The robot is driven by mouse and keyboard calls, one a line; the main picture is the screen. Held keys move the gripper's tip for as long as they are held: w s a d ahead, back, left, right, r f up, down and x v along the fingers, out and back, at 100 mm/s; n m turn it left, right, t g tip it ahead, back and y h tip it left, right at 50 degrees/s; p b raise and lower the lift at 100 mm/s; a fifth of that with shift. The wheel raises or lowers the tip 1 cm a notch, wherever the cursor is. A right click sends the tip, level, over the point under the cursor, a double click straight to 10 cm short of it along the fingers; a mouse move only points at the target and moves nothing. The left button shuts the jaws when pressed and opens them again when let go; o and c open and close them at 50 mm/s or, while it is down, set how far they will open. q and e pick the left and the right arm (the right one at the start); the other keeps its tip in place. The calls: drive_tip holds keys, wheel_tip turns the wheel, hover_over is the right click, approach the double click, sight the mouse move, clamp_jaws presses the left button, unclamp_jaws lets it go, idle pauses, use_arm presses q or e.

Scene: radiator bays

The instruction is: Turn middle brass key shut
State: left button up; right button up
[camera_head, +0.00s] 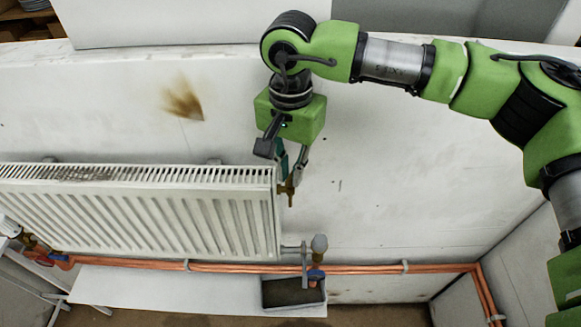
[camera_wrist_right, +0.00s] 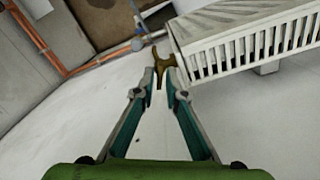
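A small brass key (camera_head: 288,188) is at the upper right corner of the white radiator (camera_head: 150,212). In the right wrist view the brass key (camera_wrist_right: 158,60) shows its spread, wing-like end just beyond my fingertips, beside the radiator's end (camera_wrist_right: 245,35). My right gripper (camera_head: 290,178) reaches down from above, with its two fingers closed in on the key's stem. In the wrist view the fingertips (camera_wrist_right: 160,77) sit on either side of that stem. Whether the key touches the radiator's end is hard to tell. No other brass key shows clearly. My left gripper is not in view.
Copper pipes (camera_head: 220,268) run along the wall below the radiator. A grey valve head (camera_head: 319,243) stands at its lower right, above a dark tray (camera_head: 293,292). A brown stain (camera_head: 184,102) marks the wall.

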clamp_jaws()
drive_tip(key=shift+f+m+b, duration=0.1)
drive_tip(key=shift+m+b, duration=0.3)
drive_tip(key=shift+b, duration=0.3)
drive_tip(key=m+b, duration=0.6)
drive_tip(key=b, duration=0.2)
drive_tip(key=m+b, duration=0.2)
drive_tip(key=m, duration=0.1)
drive_tip(key=shift+m, duration=0.3)
use_arm(q)
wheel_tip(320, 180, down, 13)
drive_tip(key=b, duration=0.1)
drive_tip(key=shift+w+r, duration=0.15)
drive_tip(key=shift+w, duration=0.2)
use_arm(e)
drive_tip(key=shift+r+m, duration=0.2)
drive_tip(key=shift+m, duration=1)
drive_tip(key=shift+r, duration=0.1)
unclamp_jaws()
